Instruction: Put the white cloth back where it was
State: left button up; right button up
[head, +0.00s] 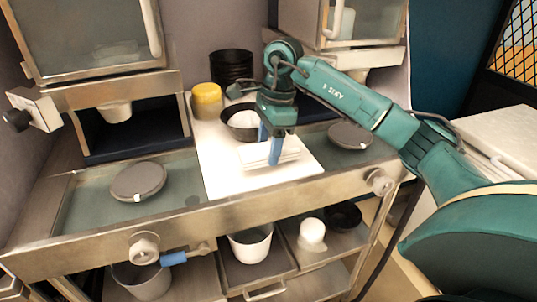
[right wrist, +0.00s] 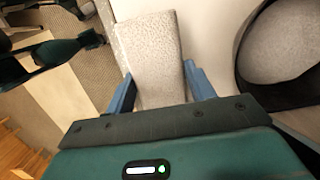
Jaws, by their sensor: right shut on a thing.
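The white cloth (head: 284,156) is a folded, pale rectangular piece over the white board (head: 225,170) in the middle of the counter. My right gripper (head: 270,150) points down with its blue fingers on the cloth. In the right wrist view, the cloth (right wrist: 150,50) lies between the two blue fingers (right wrist: 160,90), which are shut on it. I cannot tell whether the cloth touches the board.
A black bowl (head: 235,133) with white contents stands just behind the cloth; it also shows in the wrist view (right wrist: 246,85). A yellow container (head: 207,101) and black stacked bowls (head: 231,66) stand behind. Grey round lids (head: 138,181) lie either side. The board's front left is bare.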

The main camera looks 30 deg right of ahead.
jog(key=shift+f, duration=1.6)
jog(key=o, duration=0.9)
jog(key=shift+f, duration=0.1)
jog(key=r, duration=0.4)
jog(key=d+r, duration=0.1)
jog(key=r, duration=0.7)
jog(key=shift+s+d+r+b, duration=0.1)
jog(key=shift+s+d+b, duration=0.1)
jog(key=shift+d+b, duration=0.2)
